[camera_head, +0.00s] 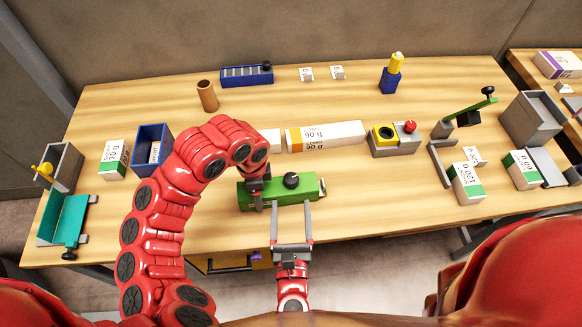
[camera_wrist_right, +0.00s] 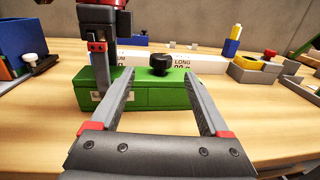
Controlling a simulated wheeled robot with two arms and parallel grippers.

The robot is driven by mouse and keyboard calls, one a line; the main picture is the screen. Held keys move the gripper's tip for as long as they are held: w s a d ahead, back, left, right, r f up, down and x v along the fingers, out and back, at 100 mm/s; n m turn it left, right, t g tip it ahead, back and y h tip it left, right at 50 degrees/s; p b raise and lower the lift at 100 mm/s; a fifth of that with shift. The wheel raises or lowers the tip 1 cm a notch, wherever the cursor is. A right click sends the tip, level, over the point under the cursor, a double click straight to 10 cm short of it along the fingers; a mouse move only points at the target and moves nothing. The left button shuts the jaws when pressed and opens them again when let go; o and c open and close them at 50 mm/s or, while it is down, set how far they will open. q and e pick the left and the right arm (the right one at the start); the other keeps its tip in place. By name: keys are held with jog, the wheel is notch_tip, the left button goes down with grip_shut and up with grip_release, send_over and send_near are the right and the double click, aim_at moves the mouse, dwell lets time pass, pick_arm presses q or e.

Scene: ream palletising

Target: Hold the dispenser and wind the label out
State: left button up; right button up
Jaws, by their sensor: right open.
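The green label dispenser (camera_head: 300,190) lies near the table's front edge, with a black round knob (camera_head: 291,180) on top. It also shows in the right wrist view (camera_wrist_right: 155,97). My left gripper (camera_head: 256,195) reaches down over the dispenser's left end, with one finger against its front face; the far finger is hidden. My right gripper (camera_head: 292,223) is open and empty in front of the dispenser, fingers pointing at it, below the knob. A small pale piece (camera_head: 323,188) shows at the dispenser's right end; I cannot tell if it is a label.
A long white ream box (camera_head: 326,136) lies behind the dispenser. A grey tray with a red knob (camera_head: 408,134) stands to the right, a blue bin (camera_head: 152,149) to the left. A brown cup (camera_head: 207,96) stands further back.

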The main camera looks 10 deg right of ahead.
aim_at(291, 173)
jog(key=shift+w+d+f, duration=0.1)
jog(key=shift+w+d, duration=0.1)
jog(key=shift+w, duration=0.05)
jog(key=w, duration=0.7)
jog(key=w+d, duration=0.1)
jog(key=w, duration=0.3)
jog(key=shift+w, duration=0.2)
grip_shut()
